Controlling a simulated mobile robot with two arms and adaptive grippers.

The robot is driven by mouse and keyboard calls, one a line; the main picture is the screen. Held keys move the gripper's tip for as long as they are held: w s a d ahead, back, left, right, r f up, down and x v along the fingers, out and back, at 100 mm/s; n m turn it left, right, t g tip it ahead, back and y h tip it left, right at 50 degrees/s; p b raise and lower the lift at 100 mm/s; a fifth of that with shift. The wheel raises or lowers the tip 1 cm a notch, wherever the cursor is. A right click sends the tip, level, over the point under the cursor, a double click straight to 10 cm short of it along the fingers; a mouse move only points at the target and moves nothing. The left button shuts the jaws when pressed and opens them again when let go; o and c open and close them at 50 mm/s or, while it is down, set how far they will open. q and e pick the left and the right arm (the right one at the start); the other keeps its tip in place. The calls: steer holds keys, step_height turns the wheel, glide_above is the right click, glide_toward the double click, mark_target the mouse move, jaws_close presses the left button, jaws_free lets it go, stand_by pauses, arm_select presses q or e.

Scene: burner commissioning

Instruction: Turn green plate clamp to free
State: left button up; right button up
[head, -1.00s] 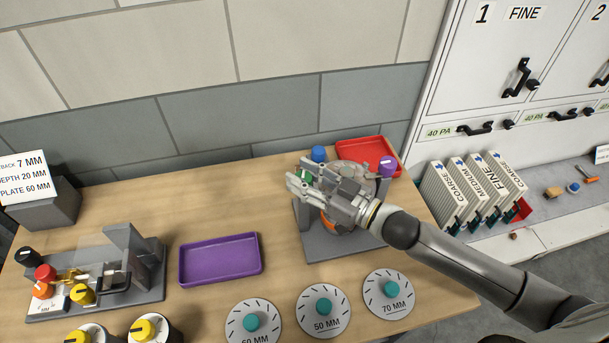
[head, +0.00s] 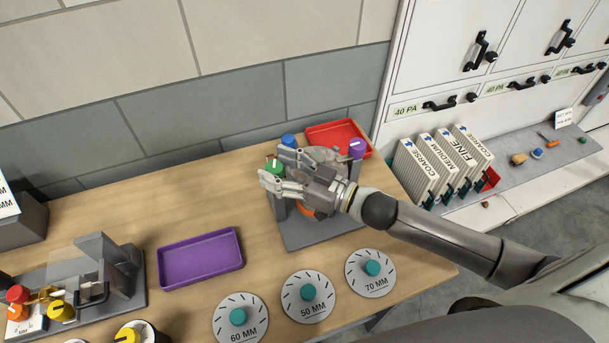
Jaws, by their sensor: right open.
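The green plate clamp (head: 274,165) is a small green knob with a pale mark on top, at the left of the grey burner fixture (head: 317,236). My right gripper (head: 268,176) is open over the fixture, its fingers pointing left. Its fingertips lie close to the green clamp in the picture; I cannot tell whether they touch it. A blue knob (head: 289,141) stands behind and a purple knob (head: 356,148) to the right. The gripper hides much of the round middle of the fixture, and some orange shows below it. My left gripper is not in view.
A red tray (head: 318,131) lies behind the fixture and a purple tray (head: 200,278) to its left. Plates marked 60 MM (head: 240,312), 50 MM (head: 308,298) and 70 MM (head: 370,273) lie in front. Another fixture (head: 128,299) stands at the left. A wall closes the back.

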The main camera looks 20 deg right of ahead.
steer(key=v, duration=1.1)
